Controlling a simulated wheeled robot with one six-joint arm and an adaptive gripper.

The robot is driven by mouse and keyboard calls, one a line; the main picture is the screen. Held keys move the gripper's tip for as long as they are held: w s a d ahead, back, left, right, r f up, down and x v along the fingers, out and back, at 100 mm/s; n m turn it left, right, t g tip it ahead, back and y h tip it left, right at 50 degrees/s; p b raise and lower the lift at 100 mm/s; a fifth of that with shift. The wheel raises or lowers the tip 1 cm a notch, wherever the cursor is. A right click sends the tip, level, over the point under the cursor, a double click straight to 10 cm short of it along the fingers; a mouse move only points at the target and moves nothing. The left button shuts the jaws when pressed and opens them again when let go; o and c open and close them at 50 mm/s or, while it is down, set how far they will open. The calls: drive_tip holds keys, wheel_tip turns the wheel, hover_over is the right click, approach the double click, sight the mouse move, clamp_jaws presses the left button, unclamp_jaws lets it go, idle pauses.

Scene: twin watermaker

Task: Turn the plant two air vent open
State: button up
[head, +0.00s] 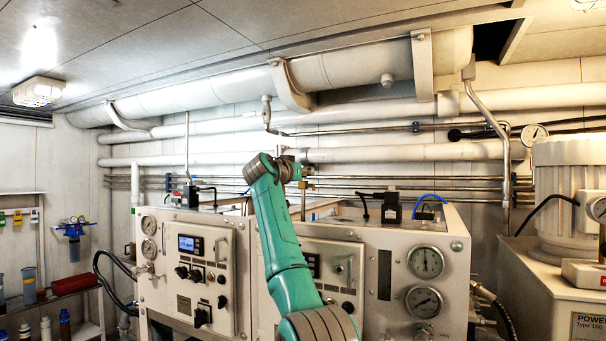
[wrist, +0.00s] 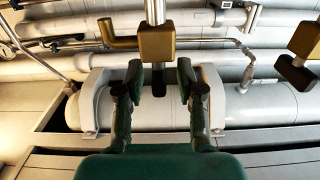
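In the wrist view a brass valve block (wrist: 156,42) sits on a vertical metal pipe, with a short black handle (wrist: 158,80) beside it. No label shows which plant's air vent it is. My gripper (wrist: 158,76) is open, with one finger on each side of the black handle and visible gaps between. I see no contact. A second brass block (wrist: 307,36) with a black handle (wrist: 294,73) is at the right edge. In the head view my green arm reaches up over the white cabinets, and its end largely hides the valve and gripper.
A large white pipe (wrist: 255,102) with clamps lies beyond the fingers. In the head view, white cabinets with a left panel (head: 206,270) and gauges (head: 426,263) stand below, and thin metal pipes (head: 400,179) run along the wall behind. A white motor housing (head: 565,185) is at right.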

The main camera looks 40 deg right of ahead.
drive_tip(key=shift+d, duration=0.1)
clamp_jaws()
drive_tip(key=shift+d+f+n+t+y, duration=0.1)
drive_tip(key=shift+n+t+y, duration=0.7)
drive_tip(key=shift+n+t, duration=0.5)
drive_tip(key=shift+n+t+y, duration=0.9)
drive_tip(key=shift+t+y, duration=0.1)
drive_tip(key=shift+t, duration=0.6)
